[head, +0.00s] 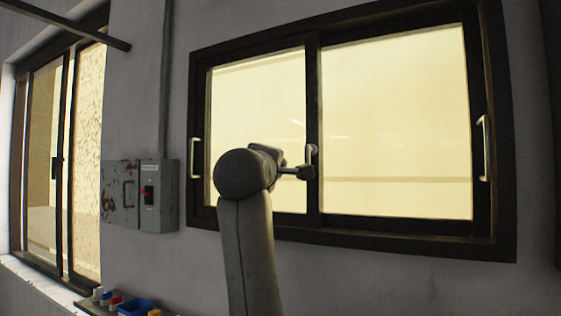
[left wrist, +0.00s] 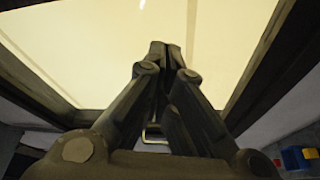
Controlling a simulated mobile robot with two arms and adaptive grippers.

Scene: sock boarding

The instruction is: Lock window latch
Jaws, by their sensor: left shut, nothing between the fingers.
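The sliding window (head: 400,236) has a dark frame and two bright panes. A small pale metal latch (head: 312,151) sits on its middle upright, upright in the picture. My left gripper (head: 306,172) is shut and empty, with its tips in front of the middle upright, at the lower end of the latch. I cannot tell whether they touch it. In the left wrist view my left gripper (left wrist: 164,50) has its fingers together against the bright pane, and the latch cannot be made out there. My right gripper is not in view.
Pale pull handles stand on the window's left side (head: 196,158) and right side (head: 484,148). A grey electrical box (head: 159,195) hangs on the wall to the left. Another window (head: 68,170) is at far left. A blue bin (head: 134,307) stands low at the left.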

